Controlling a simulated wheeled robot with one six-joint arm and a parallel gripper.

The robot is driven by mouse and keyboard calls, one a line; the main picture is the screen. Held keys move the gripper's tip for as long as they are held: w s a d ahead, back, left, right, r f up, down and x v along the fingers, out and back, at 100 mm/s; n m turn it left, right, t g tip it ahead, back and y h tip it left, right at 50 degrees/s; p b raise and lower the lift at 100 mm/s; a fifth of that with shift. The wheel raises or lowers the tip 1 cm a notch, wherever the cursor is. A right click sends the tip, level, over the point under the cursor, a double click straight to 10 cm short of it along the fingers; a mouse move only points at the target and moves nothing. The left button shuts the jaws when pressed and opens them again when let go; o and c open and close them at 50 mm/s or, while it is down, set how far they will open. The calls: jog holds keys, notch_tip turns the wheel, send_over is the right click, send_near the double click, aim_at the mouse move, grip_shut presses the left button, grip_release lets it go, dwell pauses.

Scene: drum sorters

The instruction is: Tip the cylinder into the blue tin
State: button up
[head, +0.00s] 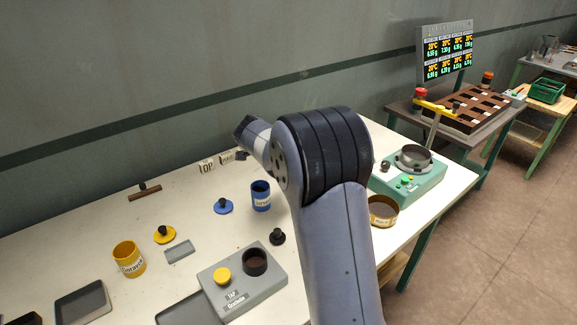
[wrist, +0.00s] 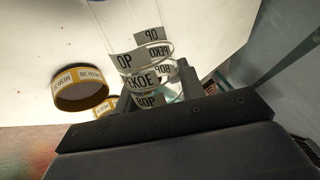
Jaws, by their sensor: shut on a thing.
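The cylinder (wrist: 118,28) is clear, with white labels in black letters, and shows in the wrist view. My gripper (wrist: 156,92) is shut on it, with a dark finger on each side. In the head view my arm hides both the gripper and the cylinder. Whether anything is inside the cylinder I cannot tell. The blue tin (head: 261,197) stands upright and open on the white table, left of my arm in the head view. A blue lid with a black knob (head: 223,206) lies beside it, to the left.
A yellow tin (head: 128,259), yellow lid (head: 164,235) and grey tap device (head: 243,285) stand on the white table (head: 80,235). A brass-coloured sieve (head: 383,212) and green machine (head: 408,180) are right of my arm. The sieve also shows in the wrist view (wrist: 84,93).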

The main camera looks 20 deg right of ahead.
jog(key=shift+w+a+r+h+b, duration=0.1)
jog(key=shift+a+r+h+b, duration=0.5)
jog(key=shift+b, duration=0.55)
jog(key=shift+d+n, duration=0.2)
jog(key=shift+n, duration=0.1)
jog(key=shift+r+b, duration=0.3)
jog(key=shift+r, duration=0.05)
jog(key=shift+f+b, duration=0.55)
jog(key=shift+b, duration=0.4)
jog(key=shift+r, duration=0.55)
jog(key=shift+f+b, duration=0.55)
jog(key=shift+b, duration=0.25)
jog(key=shift+r, duration=0.15)
